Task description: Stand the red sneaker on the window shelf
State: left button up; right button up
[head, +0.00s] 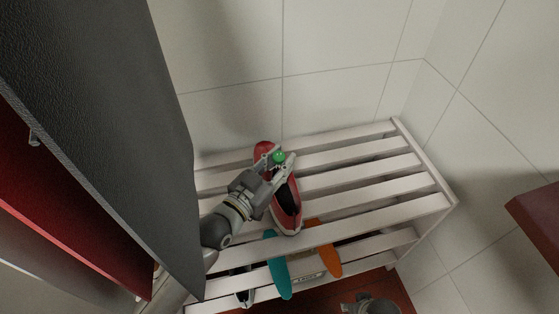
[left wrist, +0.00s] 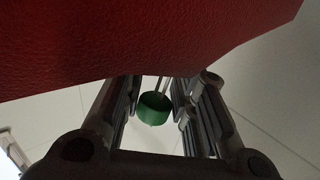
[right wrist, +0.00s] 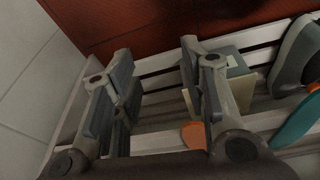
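The red sneaker (head: 286,206) with a dark opening lies on the top slats of a white rack in the head view. My left gripper (head: 277,160) is over its far part, fingers spread apart. A small green piece (head: 279,156) shows between the fingertips; in the left wrist view it is a green cylinder (left wrist: 154,107) on a thin stem. A large red surface (left wrist: 130,40) fills the top of that view; I cannot tell what it belongs to. My right gripper (right wrist: 160,80) is open and empty in the right wrist view. I cannot identify the window shelf for certain.
The white slatted rack (head: 400,167) stands against tiled walls, its top right side clear. Teal (head: 280,272) and orange (head: 328,262) footwear-like pieces are on its lower level. A dark grey panel (head: 100,90) blocks the left. A red ledge (head: 540,222) juts in at right.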

pick_arm(q)
jog(key=shift+o, duration=1.1)
jog(key=shift+r, duration=0.1)
